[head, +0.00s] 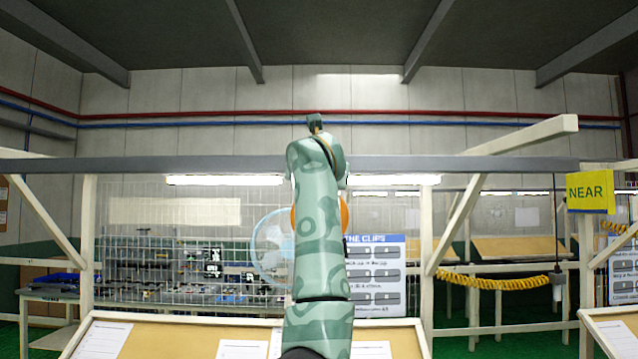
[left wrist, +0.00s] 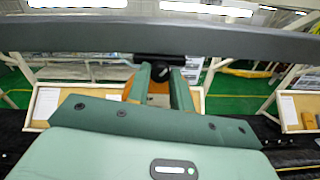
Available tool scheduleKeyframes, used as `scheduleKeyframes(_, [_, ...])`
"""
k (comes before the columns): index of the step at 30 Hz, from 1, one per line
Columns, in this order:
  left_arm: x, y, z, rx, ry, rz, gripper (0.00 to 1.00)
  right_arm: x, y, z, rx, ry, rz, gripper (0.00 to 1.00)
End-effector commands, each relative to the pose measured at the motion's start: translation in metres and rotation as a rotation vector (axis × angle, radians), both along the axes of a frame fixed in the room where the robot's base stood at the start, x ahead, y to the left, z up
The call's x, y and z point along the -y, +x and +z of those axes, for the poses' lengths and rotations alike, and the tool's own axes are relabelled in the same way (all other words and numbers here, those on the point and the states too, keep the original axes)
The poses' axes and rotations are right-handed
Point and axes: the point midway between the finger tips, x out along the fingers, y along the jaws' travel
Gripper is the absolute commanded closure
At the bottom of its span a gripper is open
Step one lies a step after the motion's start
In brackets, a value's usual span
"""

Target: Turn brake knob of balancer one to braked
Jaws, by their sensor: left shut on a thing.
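My left arm rises up the middle of the head view and hides its own fingers there. In the left wrist view my left gripper (left wrist: 161,76) has its two green fingers on either side of a small dark knob-like part (left wrist: 160,61), just below the grey overhead rail. The gripper is shut on this part; its marking and turn position cannot be read. An orange rounded body, seemingly the balancer, shows beside my arm in the head view (head: 345,216) and partly behind the fingers in the left wrist view (left wrist: 130,90). My right gripper is not in view.
The grey rail (head: 420,165) runs across just above the gripper. Wooden boards with papers (head: 105,338) stand below. A wire mesh (head: 130,230) is left.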

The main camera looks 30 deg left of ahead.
Motion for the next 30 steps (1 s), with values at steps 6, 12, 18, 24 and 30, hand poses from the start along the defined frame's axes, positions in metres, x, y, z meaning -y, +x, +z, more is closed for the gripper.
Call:
scheduleKeyframes(6, [0.001,-0.001,0.001,-0.102,0.176,0.001,1.00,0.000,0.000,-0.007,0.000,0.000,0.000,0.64])
scheduleKeyframes(12, [0.000,-0.001,0.002,-0.200,0.338,0.003,1.00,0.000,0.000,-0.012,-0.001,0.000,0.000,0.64])
scheduleKeyframes(18, [0.001,-0.001,0.002,-0.296,0.496,0.003,1.00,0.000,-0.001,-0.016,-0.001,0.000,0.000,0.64])
scheduleKeyframes(24, [0.001,-0.001,0.002,-0.378,0.629,0.003,1.00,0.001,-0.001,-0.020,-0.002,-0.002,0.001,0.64])
scheduleKeyframes(30, [0.001,-0.001,0.003,-0.438,0.727,0.003,1.00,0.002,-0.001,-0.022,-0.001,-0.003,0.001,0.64])
